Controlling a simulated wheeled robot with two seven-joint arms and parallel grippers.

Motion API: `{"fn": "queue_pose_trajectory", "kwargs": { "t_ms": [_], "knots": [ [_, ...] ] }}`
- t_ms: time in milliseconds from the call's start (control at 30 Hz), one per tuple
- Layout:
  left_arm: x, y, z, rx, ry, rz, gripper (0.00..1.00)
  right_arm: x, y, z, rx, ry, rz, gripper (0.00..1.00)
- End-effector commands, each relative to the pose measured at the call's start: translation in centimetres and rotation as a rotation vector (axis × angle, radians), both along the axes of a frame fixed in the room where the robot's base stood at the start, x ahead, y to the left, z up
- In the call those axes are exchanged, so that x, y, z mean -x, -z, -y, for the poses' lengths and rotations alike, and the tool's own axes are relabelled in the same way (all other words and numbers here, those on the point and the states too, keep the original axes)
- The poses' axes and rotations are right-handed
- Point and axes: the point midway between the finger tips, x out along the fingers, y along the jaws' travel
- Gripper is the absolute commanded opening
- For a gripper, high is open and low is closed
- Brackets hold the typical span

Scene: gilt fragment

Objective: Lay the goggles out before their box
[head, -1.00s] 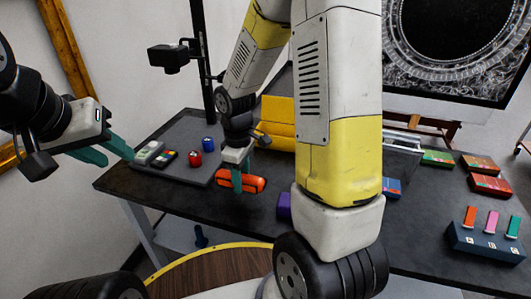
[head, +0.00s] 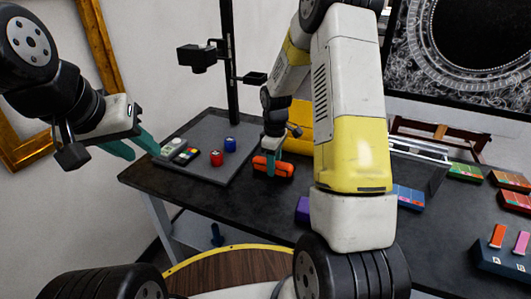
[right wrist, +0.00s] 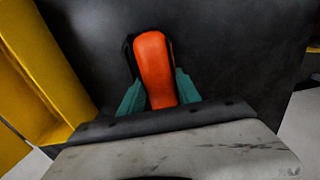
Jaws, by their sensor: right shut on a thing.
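The orange goggles (head: 272,167) with dark edges are in my right gripper (head: 269,163), over the black table's left half, in front of a yellow box (head: 300,127). I cannot tell whether they touch the table. In the right wrist view the goggles (right wrist: 156,70) stand lengthwise between the teal fingers of the right gripper (right wrist: 159,92), shut on both sides. The yellow box (right wrist: 40,70) is at the left there. In the head view my right arm hides part of the box. My left gripper (head: 142,154) is open and empty, left of the table.
A grey mat (head: 210,177) on the table (head: 165,180) bears a red and a blue object (head: 230,145) and small flat devices. A black camera stand (head: 229,70) rises behind it. A purple box (head: 303,210) is near the front edge. Coloured boxes and a slotted block (head: 503,260) lie right.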

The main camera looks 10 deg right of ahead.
Motion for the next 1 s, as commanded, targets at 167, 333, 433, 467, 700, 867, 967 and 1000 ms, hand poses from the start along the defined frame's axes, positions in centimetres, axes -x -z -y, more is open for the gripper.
{"fn": "queue_pose_trajectory", "kwargs": {
  "t_ms": [167, 333, 433, 467, 700, 867, 967, 1000],
  "knots": [
    [0.0, 0.0, 0.0, 0.000, 0.000, 0.000, 0.36, 0.0, 0.0, 0.0, 0.000, 0.000, 0.001, 0.00],
    [0.0, 0.0, 0.0, 0.000, 0.000, 0.000, 0.36, 0.0, 0.3, 0.0, 0.000, 0.000, 0.000, 0.00],
    [0.0, 0.0, 0.0, 0.000, 0.000, 0.000, 0.36, 0.0, 0.3, 0.0, 0.001, 0.000, 0.001, 0.59],
    [0.0, 0.0, 0.0, 0.000, 0.000, 0.000, 0.36, 0.0, 0.3, 0.0, 0.001, 0.000, 0.001, 0.61],
    [0.0, 0.0, 0.0, 0.000, 0.000, 0.000, 0.36, 0.0, 0.3, 0.0, 0.001, 0.000, 0.001, 0.61],
    [0.0, 0.0, 0.0, 0.000, 0.000, 0.000, 0.36, -0.1, -0.5, 0.0, 0.000, 0.000, 0.004, 0.61],
    [0.0, 0.0, 0.0, 0.000, 0.000, 0.000, 0.36, -0.1, -1.9, 0.0, 0.000, 0.000, 0.006, 0.61],
    [0.0, 0.0, 0.0, 0.000, 0.000, 0.000, 0.36, -0.1, -2.7, 0.1, 0.001, 0.000, 0.007, 0.61]
  ]
}}
